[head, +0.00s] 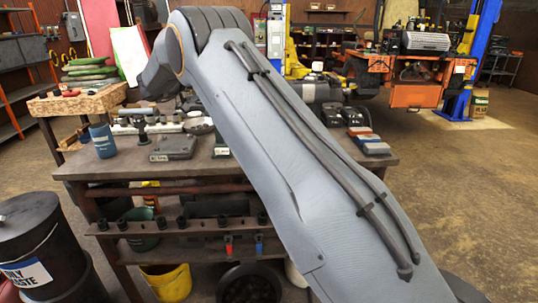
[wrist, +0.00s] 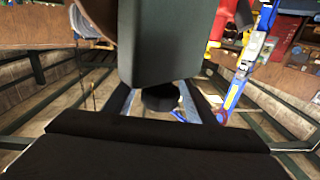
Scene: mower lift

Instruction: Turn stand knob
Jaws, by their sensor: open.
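My gripper (wrist: 160,97) shows close up in the wrist view, with dark blocks above and below a narrow gap. It is open. A dark, round piece (wrist: 161,96) shows in that gap, flanked by two bluish bars. I cannot tell whether it is the stand knob or whether the gripper touches it. In the head view my arm crosses the picture and its far end bends down at the left, so the gripper is hidden there. No stand knob can be made out in the head view.
A workbench (head: 110,171) with tools and boxes stands in front of me. A black waste drum (head: 40,225) is at the left and a yellow bucket (head: 168,282) below the bench. An orange machine (head: 415,94) and a blue post (head: 475,60) stand behind. The right floor is clear.

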